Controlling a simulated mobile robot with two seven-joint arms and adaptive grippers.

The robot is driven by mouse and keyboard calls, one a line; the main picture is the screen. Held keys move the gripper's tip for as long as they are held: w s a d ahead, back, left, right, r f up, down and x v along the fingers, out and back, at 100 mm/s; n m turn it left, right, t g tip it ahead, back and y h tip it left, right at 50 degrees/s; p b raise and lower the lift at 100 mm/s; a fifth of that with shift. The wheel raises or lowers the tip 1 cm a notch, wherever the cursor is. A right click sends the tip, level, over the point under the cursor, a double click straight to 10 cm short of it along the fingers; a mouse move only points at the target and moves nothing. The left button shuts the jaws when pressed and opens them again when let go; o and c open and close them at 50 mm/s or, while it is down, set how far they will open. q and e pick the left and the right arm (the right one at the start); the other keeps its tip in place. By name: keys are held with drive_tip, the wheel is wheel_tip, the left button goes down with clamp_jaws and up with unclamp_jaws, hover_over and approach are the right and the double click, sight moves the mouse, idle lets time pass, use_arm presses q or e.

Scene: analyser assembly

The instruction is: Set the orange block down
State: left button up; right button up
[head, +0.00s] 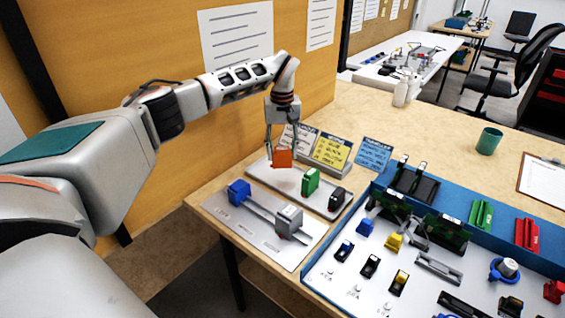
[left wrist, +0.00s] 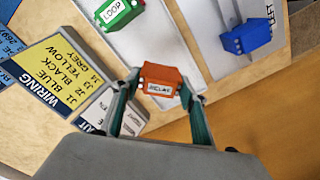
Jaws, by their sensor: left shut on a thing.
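The orange block (head: 281,159) is held in my left gripper (head: 282,150) above the left end of a white strip (head: 262,172). In the left wrist view the orange block (left wrist: 160,80) carries a label that seems to read "RELAY", and the fingers of my left gripper (left wrist: 160,92) are closed on its two sides. Whether the block touches the strip is hard to tell; it appears slightly above it. A green block (head: 310,183) and a black block (head: 337,198) stand on the same strip to the right. My right gripper is not visible.
A grey plate in front bears a blue block (head: 239,192) and a grey block (head: 289,220). Yellow wiring card (head: 332,152) and a blue card (head: 373,155) stand behind. A blue-walled tray (head: 467,225) with several parts lies right. A green cup (head: 489,141) stands farther back.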

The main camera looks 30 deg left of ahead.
sight(282, 162)
use_arm(q)
drive_tip(key=shift+f, duration=2)
drive_tip(key=shift+f+b, duration=0.15)
drive_tip(key=shift+b, duration=0.15)
drive_tip(key=o, duration=1.1)
wheel_tip(282, 162, up, 12)
drive_tip(key=shift+r+p, duration=0.15)
drive_tip(key=shift+p, duration=0.75)
